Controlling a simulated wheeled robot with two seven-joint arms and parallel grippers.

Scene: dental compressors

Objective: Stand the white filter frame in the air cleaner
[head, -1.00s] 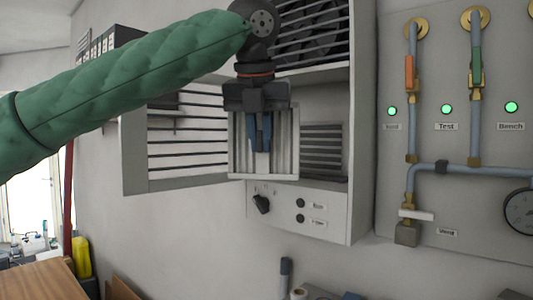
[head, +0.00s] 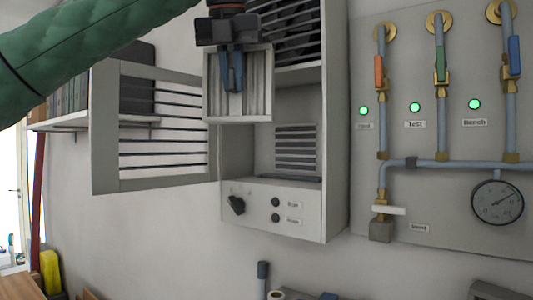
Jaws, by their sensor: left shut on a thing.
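The white filter frame (head: 256,92), with pale pleats, is held upright in my left gripper (head: 232,88). The blue fingers are shut on it at its middle. The air cleaner (head: 334,150) is a pale grey wall cabinet with its slatted door (head: 104,135) swung open to the left. The frame hangs in front of the upper left of the cabinet's opening, above the lower bay (head: 237,150). I cannot tell how far the frame is from the cabinet. The frame hides part of the inside. My right gripper is not in view.
A knob (head: 236,205) and two buttons sit on the cabinet's lower panel. To the right is a wall panel (head: 440,200) with pipes, valves, green lights and a gauge (head: 497,203). A shelf (head: 65,121) with binders is behind the open door.

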